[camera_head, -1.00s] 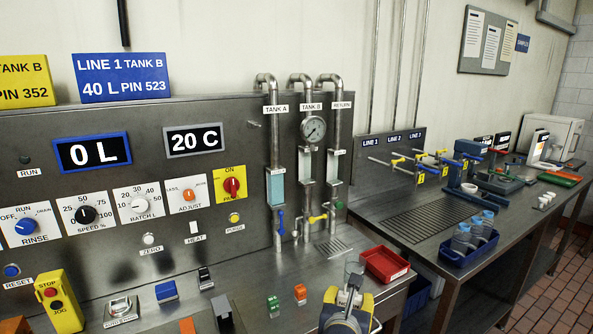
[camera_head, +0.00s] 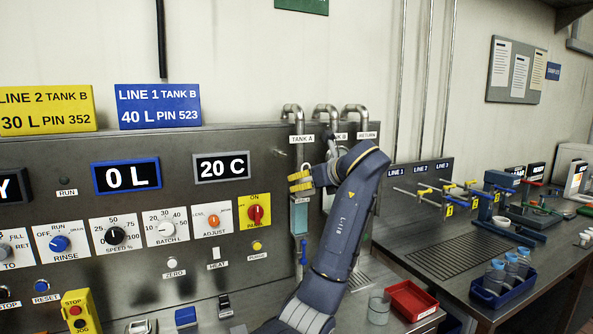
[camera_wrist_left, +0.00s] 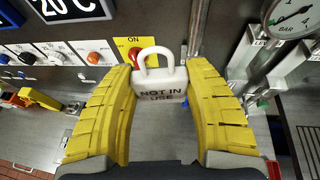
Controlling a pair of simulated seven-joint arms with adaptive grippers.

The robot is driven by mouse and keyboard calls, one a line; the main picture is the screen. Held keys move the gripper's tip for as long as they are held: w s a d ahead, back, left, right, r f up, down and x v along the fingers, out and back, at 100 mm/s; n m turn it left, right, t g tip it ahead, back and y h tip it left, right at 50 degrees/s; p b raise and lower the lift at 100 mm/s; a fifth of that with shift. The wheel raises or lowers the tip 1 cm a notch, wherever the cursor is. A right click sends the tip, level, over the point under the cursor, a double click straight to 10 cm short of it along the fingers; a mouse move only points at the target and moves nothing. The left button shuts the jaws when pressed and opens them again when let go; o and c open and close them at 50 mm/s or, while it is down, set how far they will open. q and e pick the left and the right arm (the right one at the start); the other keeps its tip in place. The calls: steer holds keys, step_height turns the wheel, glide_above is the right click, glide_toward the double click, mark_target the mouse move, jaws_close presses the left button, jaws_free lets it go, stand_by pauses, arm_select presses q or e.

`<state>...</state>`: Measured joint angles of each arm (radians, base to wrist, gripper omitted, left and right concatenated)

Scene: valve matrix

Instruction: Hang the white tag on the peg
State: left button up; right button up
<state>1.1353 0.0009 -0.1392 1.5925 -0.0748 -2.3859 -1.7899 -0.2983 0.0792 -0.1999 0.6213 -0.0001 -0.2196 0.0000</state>
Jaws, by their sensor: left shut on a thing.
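The white tag (camera_wrist_left: 160,80), shaped like a padlock with a loop on top and marked "NOT IN USE", is between the yellow fingers of my left gripper (camera_wrist_left: 160,100) in the left wrist view. The gripper is shut on it, with the loop up and clear of the fingers. A small peg (camera_head: 279,152) sticks out of the panel, just left of and above the gripper. My right gripper is not in view.
The TANK A pipe (camera_head: 299,225) stands close to the gripper. A red and yellow rotary switch (camera_head: 255,213) is to its left. My left arm covers the gauge and part of the other pipes. A red tray (camera_head: 411,300) lies on the bench below.

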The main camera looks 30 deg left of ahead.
arm_select(q)
steer(key=shift+n+g+y, duration=0.3)
steer(key=shift+n+g, duration=0.3)
steer(key=shift+w+a+r, duration=0.3)
steer(key=shift+w+a, duration=0.55)
steer(key=shift+a, duration=0.9)
steer(key=shift+w+a+r, duration=0.25)
steer(key=shift+w+a, duration=0.6)
steer(key=shift+a, duration=0.95)
steer(key=shift+w+a+r, duration=0.3)
steer(key=shift+w+a, duration=0.55)
steer(key=shift+a, duration=0.9)
steer(key=shift+f, duration=0.1)
steer(key=o, duration=1)
